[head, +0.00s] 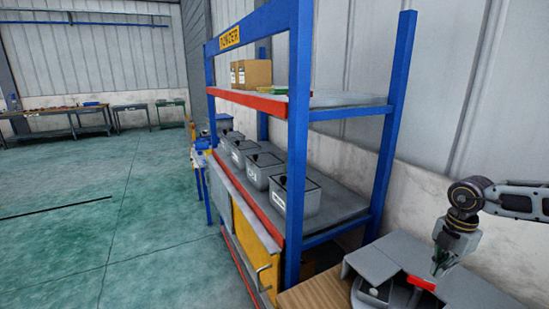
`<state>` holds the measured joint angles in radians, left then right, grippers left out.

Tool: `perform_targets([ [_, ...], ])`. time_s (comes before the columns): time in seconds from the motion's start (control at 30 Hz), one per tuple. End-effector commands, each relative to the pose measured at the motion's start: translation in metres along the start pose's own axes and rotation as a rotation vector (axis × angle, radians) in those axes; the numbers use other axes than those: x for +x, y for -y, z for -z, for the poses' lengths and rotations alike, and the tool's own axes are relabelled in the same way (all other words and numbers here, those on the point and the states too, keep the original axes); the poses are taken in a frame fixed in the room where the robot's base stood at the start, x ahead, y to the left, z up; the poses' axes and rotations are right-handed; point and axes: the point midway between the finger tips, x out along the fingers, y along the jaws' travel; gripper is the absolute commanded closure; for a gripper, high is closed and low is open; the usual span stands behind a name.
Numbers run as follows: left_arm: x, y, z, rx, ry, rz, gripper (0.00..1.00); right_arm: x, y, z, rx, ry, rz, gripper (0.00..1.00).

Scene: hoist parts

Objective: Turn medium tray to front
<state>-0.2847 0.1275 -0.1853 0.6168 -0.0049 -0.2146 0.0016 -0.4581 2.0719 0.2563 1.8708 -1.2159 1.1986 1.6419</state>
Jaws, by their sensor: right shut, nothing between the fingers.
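A grey unit with tray-like sections (376,265) stands at the lower right, partly cut off by the bottom edge. A red strip (421,284) lies on its edge, and a darker recess with a small part shows at its left. I cannot tell which section is the medium tray. My right gripper (437,271) points down at the unit, just behind the red strip. It is shut and empty; I cannot tell whether its tips touch the grey surface. My left gripper is not in view.
A blue-framed rack stands at centre, with several grey bins (297,196) on its lower shelf (340,204) and a cardboard box (251,73) on top. A wooden surface (318,292) adjoins the grey unit. The green floor (130,235) at left is open.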

Motion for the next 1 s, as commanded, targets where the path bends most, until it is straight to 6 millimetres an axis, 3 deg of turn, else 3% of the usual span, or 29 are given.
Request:
perform_targets([
  [0.2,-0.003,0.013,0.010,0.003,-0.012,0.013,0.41,-0.016,-0.001,0.000,-0.001,0.001,-0.003,1.00],
  [0.47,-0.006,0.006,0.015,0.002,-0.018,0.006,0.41,-0.032,-0.002,0.000,-0.001,0.000,-0.004,1.00],
  [1.0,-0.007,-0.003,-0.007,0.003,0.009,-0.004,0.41,-0.036,-0.002,0.000,-0.001,0.000,-0.003,1.00],
])
